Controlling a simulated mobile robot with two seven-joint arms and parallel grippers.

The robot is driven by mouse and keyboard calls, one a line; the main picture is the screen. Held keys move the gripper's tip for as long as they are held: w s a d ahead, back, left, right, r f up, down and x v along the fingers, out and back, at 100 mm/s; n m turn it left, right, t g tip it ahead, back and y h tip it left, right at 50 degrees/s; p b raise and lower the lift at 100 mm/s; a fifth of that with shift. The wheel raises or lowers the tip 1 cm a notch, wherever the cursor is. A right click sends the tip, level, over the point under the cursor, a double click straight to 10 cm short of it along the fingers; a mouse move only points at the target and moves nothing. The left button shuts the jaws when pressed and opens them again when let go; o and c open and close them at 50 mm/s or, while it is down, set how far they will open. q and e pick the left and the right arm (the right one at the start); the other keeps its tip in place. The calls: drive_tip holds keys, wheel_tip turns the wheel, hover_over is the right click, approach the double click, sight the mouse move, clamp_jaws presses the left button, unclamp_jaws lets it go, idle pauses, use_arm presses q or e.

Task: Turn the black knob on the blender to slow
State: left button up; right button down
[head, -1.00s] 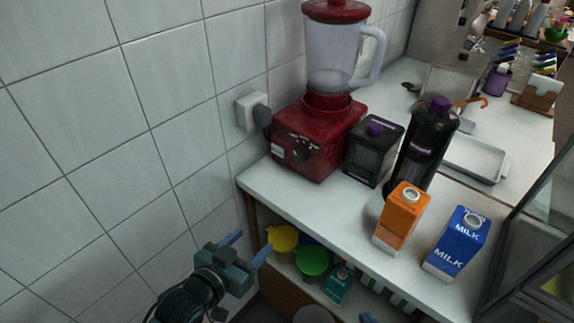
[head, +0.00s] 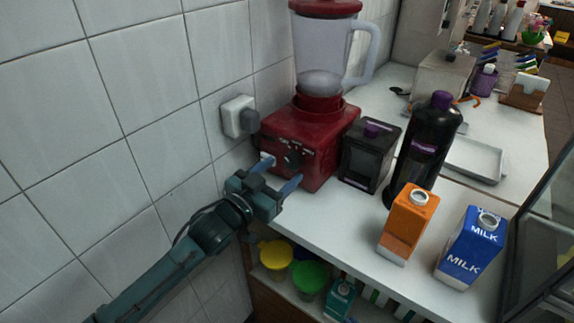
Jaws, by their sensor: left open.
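The red blender (head: 312,135) stands upright on the white counter against the tiled wall, with a clear jug and red lid on top. Its black knob (head: 292,159) is on the front face of the base, with small white markings around it that are too small to read. My left gripper (head: 280,173) is open and empty, just in front of the blender's base. Its two blue fingertips are spread below and to either side of the knob. I cannot tell whether they touch the base. My right gripper is not in view.
A black box-shaped container (head: 368,156) stands right of the blender, beside a black bottle (head: 425,145). An orange carton (head: 408,225) and a blue milk carton (head: 470,248) stand near the counter's front. A wall plug (head: 240,116) is left of the blender.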

sight(290, 164)
use_arm(q)
drive_tip(key=shift+x, duration=1.6)
drive_tip(key=c, duration=1)
